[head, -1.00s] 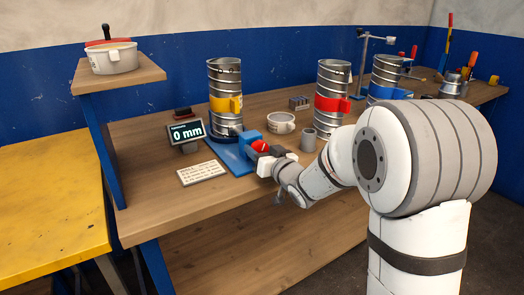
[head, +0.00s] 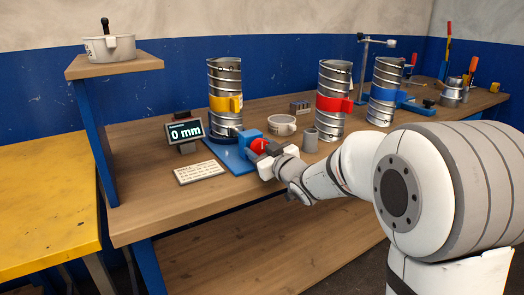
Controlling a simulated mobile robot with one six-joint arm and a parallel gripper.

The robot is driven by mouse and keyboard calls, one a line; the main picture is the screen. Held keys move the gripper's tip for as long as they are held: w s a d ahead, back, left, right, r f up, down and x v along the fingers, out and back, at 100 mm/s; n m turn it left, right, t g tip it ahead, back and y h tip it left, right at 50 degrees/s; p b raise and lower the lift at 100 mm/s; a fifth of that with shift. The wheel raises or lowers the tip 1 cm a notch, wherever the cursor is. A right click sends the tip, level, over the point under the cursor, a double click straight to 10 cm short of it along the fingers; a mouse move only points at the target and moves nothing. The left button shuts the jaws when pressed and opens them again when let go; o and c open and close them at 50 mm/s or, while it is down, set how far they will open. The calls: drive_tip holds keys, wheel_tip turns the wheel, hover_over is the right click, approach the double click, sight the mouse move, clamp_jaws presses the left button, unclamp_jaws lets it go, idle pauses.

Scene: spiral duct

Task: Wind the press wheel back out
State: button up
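The red press wheel (head: 259,145) is on a blue press (head: 237,157) on the wooden bench. A spiral duct with a yellow band (head: 224,103) stands upright at the back of the press. My gripper (head: 268,155) is right at the wheel, on its near right side, and partly hides it. Whether its fingers are closed on the wheel is too small to tell. A display (head: 186,132) left of the press reads 0 mm.
A white label card (head: 200,173) lies in front of the display. A cup (head: 282,125), a grey cylinder (head: 310,140) and ducts with a red band (head: 333,103) and a blue band (head: 386,95) stand to the right. A pot (head: 109,47) sits on a raised shelf at left.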

drive_tip(key=o, duration=0.4)
drive_tip(key=shift+o, duration=0.2)
drive_tip(key=v, duration=0.7)
drive_tip(key=shift+s+d+p, duration=0.25)
drive_tip(key=shift+s+p, duration=0.05)
drive_tip(key=shift+p, duration=0.05)
